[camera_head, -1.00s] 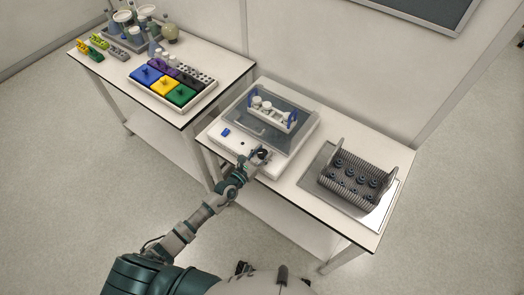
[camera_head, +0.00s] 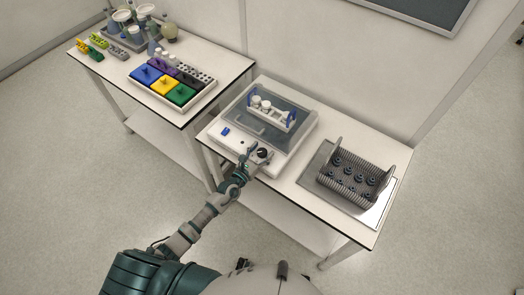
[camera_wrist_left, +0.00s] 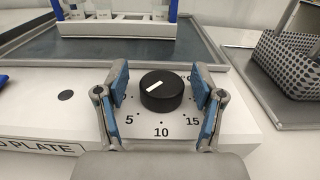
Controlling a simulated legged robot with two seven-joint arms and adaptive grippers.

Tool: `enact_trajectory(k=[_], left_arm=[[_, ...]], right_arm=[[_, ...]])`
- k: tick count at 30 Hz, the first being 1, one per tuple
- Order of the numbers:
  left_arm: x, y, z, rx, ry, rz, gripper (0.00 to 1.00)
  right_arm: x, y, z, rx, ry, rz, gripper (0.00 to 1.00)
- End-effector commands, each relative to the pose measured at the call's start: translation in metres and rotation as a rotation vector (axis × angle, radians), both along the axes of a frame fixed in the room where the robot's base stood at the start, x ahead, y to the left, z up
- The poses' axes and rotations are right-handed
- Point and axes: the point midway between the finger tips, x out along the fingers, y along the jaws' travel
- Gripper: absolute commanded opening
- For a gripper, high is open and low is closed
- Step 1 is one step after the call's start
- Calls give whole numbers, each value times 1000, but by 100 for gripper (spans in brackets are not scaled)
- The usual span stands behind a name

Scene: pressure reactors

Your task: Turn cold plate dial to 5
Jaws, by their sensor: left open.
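The black round dial (camera_wrist_left: 162,90) sits on the front panel of the white cold plate (camera_head: 228,141). Its white mark lies on the left half of its top and slants toward the lower left, roughly the 5 side. The numbers 5, 10 and 15 are readable; other numbers are partly hidden by the fingers. My left gripper (camera_wrist_left: 160,88) is open, with one blue-padded finger on each side of the dial and visible gaps to it. In the head view, the left gripper (camera_head: 257,154) is at the plate's front edge, around the dial (camera_head: 263,153). My right gripper is not seen.
A white rack with blue ends (camera_head: 273,113) stands on the plate's grey top. A blue switch (camera_head: 225,132) is left on the panel. A ribbed grey holder (camera_head: 350,176) stands on a tray to the right. Another table (camera_head: 118,90) with colored blocks and flasks is at left.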

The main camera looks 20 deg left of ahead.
Motion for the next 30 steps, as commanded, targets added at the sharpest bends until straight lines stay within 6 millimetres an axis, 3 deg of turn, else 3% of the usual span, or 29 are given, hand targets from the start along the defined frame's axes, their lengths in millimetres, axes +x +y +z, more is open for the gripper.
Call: enact_trajectory(k=[5,18,24,30], left_arm=[[-10,3,-2,0,3,-1,68],[-94,35,-3,3,3,-1,68],[-110,41,-2,1,2,0,68],[-111,41,-2,-1,1,0,68]], right_arm=[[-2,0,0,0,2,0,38],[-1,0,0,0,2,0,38],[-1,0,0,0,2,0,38],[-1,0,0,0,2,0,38]])
